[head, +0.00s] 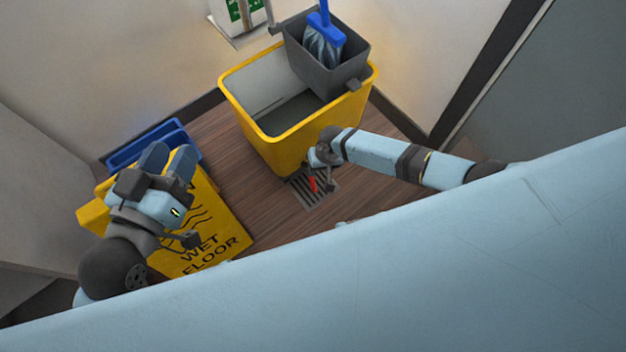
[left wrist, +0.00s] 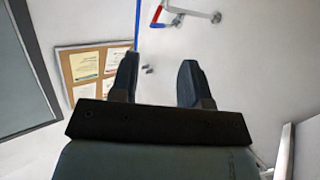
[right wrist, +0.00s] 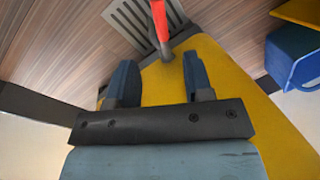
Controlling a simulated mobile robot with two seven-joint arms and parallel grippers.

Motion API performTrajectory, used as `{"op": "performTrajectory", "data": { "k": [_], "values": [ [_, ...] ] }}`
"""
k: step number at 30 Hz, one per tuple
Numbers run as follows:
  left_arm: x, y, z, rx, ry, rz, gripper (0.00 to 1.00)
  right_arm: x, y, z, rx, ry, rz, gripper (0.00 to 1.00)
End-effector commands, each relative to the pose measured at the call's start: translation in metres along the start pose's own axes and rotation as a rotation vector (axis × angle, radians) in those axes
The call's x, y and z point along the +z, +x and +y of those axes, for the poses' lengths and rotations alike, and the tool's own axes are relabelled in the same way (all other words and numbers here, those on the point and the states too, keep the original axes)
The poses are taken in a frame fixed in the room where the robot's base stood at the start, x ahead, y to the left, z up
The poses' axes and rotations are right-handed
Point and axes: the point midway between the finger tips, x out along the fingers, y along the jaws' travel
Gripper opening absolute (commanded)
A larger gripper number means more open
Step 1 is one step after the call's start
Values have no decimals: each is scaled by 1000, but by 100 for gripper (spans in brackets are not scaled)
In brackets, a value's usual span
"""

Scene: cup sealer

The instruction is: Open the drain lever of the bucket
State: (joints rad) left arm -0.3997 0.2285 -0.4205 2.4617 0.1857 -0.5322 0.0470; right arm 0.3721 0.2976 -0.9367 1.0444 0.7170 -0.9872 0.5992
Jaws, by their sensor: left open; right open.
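The yellow bucket (head: 262,138) stands against the back wall, with a grey wringer (head: 318,78) on its rim. Its red drain lever (head: 313,184) shows low at the front, above the floor grate. In the right wrist view the red lever (right wrist: 160,22) comes in from the top, its lower end just beyond the gap between my fingertips. My right gripper (right wrist: 157,72) is open and close to the bucket's yellow wall (right wrist: 165,88); no grip on the lever shows. My left gripper (head: 168,160) is open and empty, raised over the wet-floor sign (head: 215,225).
A floor grate (head: 312,194) lies in front of the bucket. A blue bin (head: 150,142) stands behind the sign at left. A blue-topped mop (head: 326,32) sits in the wringer. Walls close in behind. The left wrist view shows a notice board (left wrist: 92,68) on a wall.

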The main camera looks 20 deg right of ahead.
Motion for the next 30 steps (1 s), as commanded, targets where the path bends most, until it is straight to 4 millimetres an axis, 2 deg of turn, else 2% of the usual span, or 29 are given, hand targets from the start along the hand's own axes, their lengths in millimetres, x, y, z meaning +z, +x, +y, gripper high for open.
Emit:
{"op": "performTrajectory", "data": {
  "k": [1,3,9,12,18,27,30],
  "values": [
    [8,3,-5,1,31,11,43,-1,19,1,1,0,0,47],
    [8,5,-10,1,84,34,43,-1,35,1,1,-1,1,47],
    [1,11,-22,-6,235,119,43,-1,74,1,0,-2,1,47],
    [-3,13,-26,-9,293,151,43,-1,86,0,-1,-2,3,47],
    [-9,14,-29,-14,355,187,43,-1,98,0,-1,-1,2,47],
    [-10,14,-29,-14,363,191,43,-1,99,0,-2,-1,2,47],
    [-10,14,-29,-14,363,191,43,-1,99,0,-2,-1,2,24]
  ]
}}
